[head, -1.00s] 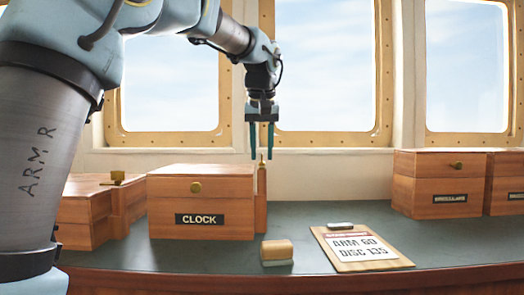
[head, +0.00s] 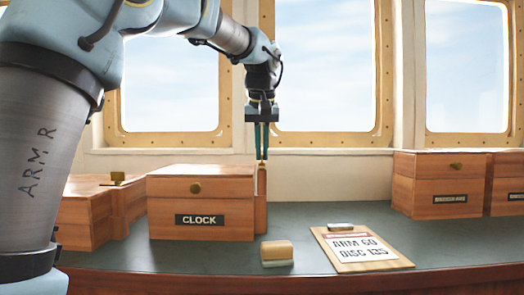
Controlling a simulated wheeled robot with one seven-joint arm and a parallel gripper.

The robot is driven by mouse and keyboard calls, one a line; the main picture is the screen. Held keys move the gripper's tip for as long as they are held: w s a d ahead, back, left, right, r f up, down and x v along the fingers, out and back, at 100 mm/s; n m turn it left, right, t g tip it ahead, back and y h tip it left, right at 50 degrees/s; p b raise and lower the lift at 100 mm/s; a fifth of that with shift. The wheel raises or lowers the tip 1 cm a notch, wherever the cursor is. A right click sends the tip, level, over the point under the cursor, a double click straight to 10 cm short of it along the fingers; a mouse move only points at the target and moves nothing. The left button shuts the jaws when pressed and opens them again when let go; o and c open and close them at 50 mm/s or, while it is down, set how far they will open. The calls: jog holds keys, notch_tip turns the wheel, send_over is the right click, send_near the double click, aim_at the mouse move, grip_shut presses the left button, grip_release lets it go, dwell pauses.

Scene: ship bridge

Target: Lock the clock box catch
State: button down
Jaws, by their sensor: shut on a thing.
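The clock box (head: 170,215) is a wooden box with a dark CLOCK plate, standing on the dark counter with its lid down. A round brass catch (head: 195,188) is on its front. A narrow wooden housing (head: 261,205) stands against its right side, with a slim upright brass piece (head: 262,164) on top. My gripper (head: 262,156) points straight down above this housing, its teal fingers shut on the brass piece. The fingers hide most of the brass piece.
A wooden box (head: 85,220) stands at left, partly behind my arm. A block (head: 277,252) and a clipboard (head: 340,262) reading ARM 60, DISC 135 lie in front. More boxes (head: 428,190) stand at right. The counter between is clear.

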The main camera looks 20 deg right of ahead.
jog(key=shift+m, duration=0.3)
jog(key=m+p, duration=0.1)
jog(key=m+g+h+p, duration=0.1)
jog(key=m, duration=0.1)
jog(key=shift+w+a+r+m+p, duration=0.1)
jog(key=shift+a+r+m+p, duration=0.1)
jog(key=shift+m+p, duration=0.15)
jog(key=m+p, duration=0.1)
jog(key=m, duration=0.1)
jog(key=m+g+h+p, duration=0.1)
jog(key=m, duration=0.1)
jog(key=shift+w+m+g+p, duration=0.1)
jog(key=shift+m+g+p, duration=0.2)
jog(key=shift+p, duration=0.1)
jog(key=m+g+p, duration=0.1)
jog(key=m, duration=0.1)
jog(key=m+g+p, duration=0.1)
jog(key=m+p, duration=0.1)
jog(key=m, duration=0.1)
jog(key=shift+w+h, duration=0.15)
jog(key=shift+h, duration=0.15)
jog(key=shift+w+f+m+g+p, duration=0.15)
jog(key=shift+m+g+p, duration=0.55)
jog(key=shift+m+p, duration=0.9)
jog(key=shift+d+m+b, duration=0.1)
jog(key=shift+m+b, duration=0.2)
jog(key=shift+m, duration=0.25)
jog(key=c, duration=1)
grip_release()
